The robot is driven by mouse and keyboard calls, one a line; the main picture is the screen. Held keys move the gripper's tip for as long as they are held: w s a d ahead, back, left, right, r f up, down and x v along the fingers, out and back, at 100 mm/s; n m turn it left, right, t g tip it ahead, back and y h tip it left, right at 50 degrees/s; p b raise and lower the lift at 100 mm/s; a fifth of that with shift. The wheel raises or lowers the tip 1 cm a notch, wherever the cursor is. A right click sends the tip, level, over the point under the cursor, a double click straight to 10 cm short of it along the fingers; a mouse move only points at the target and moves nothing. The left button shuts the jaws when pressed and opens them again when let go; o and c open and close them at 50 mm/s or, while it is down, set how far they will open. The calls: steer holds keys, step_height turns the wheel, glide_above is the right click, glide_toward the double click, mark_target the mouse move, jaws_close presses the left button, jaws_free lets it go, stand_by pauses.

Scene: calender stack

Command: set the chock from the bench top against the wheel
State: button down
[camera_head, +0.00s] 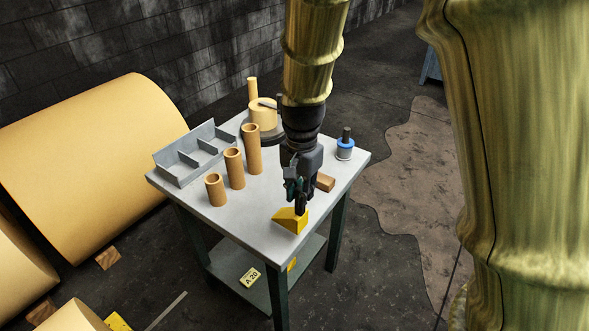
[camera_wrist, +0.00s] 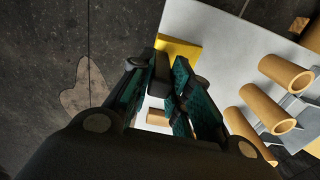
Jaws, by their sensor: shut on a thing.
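The yellow wedge-shaped chock (camera_head: 288,222) is at the front corner area of the grey bench top (camera_head: 240,212). My gripper (camera_head: 298,205) points down from above and is shut on the chock's upper part. In the wrist view the chock (camera_wrist: 182,52) shows as a yellow slab beyond the fingertips (camera_wrist: 167,72), which hide part of it. I cannot tell whether its underside touches the bench. I cannot make out a wheel in either view.
On the bench stand several cardboard tubes (camera_head: 234,168), a grey divided tray (camera_head: 187,158), a blue-banded spool (camera_head: 345,149) and a tan block (camera_head: 325,182). Large yellow rolls (camera_head: 95,165) lie left on the floor. A lower shelf (camera_head: 232,290) holds a tag.

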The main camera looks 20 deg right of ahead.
steer(key=w+d+f+p, duration=0.1)
steer(key=w+f+p, duration=0.1)
steer(key=w, duration=0.5)
steer(key=w+d+f+p, duration=0.1)
steer(key=w+f+p, duration=0.2)
steer(key=w, duration=0.4)
steer(key=shift+f, duration=0.1)
steer(key=c, duration=1.3)
jaws_free()
